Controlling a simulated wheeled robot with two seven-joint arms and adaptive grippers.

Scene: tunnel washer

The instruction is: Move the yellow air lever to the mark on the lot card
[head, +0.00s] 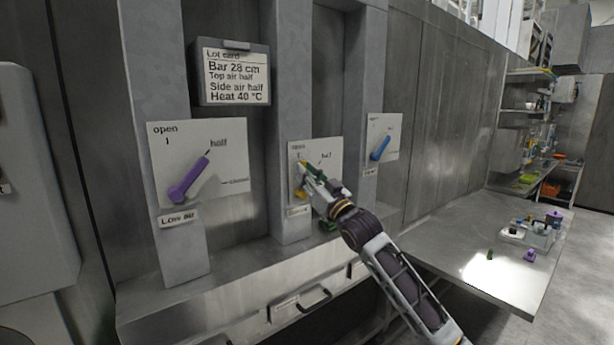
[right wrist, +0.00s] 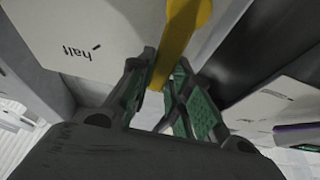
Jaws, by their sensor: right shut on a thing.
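The lot card (head: 232,76) on the wall reads "Top air half" and "Side air half". The yellow lever (head: 303,164) is on the middle plate (head: 325,150), mostly covered by my right gripper (head: 309,178). Its visible yellow part is near the "open" mark, left of "half"; its exact angle is hard to tell. In the right wrist view the yellow lever (right wrist: 178,42) runs between the green-padded fingers of my right gripper (right wrist: 160,85), which is shut on it. The "half" mark stands to the left there, apart from the lever. My left gripper is not in view.
A purple lever (head: 189,179) on the left plate points to "half". A blue lever (head: 381,147) is on the right plate. Grey posts frame the plates, above a metal ledge with a drawer handle (head: 315,300). A metal table (head: 460,250) with small items stands right.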

